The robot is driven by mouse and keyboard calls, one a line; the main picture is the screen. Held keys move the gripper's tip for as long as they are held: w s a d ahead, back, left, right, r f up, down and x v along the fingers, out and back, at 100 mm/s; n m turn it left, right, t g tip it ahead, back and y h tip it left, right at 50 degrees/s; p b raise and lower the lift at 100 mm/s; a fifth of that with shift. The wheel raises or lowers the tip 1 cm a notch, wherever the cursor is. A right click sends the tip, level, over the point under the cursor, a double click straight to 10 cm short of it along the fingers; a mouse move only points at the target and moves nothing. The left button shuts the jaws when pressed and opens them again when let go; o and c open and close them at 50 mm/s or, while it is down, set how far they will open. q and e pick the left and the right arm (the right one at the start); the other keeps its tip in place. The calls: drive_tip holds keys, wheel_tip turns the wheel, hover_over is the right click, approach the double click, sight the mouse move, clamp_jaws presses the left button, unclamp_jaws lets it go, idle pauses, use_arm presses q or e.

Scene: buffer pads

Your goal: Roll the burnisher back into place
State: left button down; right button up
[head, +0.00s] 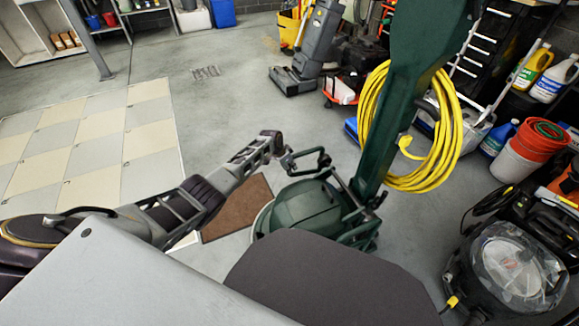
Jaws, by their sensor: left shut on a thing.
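The burnisher (306,208) is a dark green floor machine with a round, low body and a tall green column that leans up to the right. A coiled yellow cord hangs on the column. My left arm reaches in from the left, and my left gripper (286,158) is shut on a dark bar of the burnisher at its left side. The exact grip is small and partly hidden by the wrist. My right gripper is not in view. My own body hides part of the floor in front of the burnisher.
A brown mat (237,207) lies left of the burnisher, and pale checkered floor tiles (95,150) lie farther left. Another upright floor machine (312,50) stands at the back. Orange buckets (532,150) and a wet vacuum (510,265) crowd the right.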

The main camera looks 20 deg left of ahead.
use_arm(q)
drive_tip(key=c, duration=1.3)
unclamp_jaws()
drive_tip(key=shift+w+d, duration=0.1)
drive_tip(key=shift+r, duration=0.2)
drive_tip(key=v, duration=1.1)
drive_tip(key=shift+r, duration=0.25)
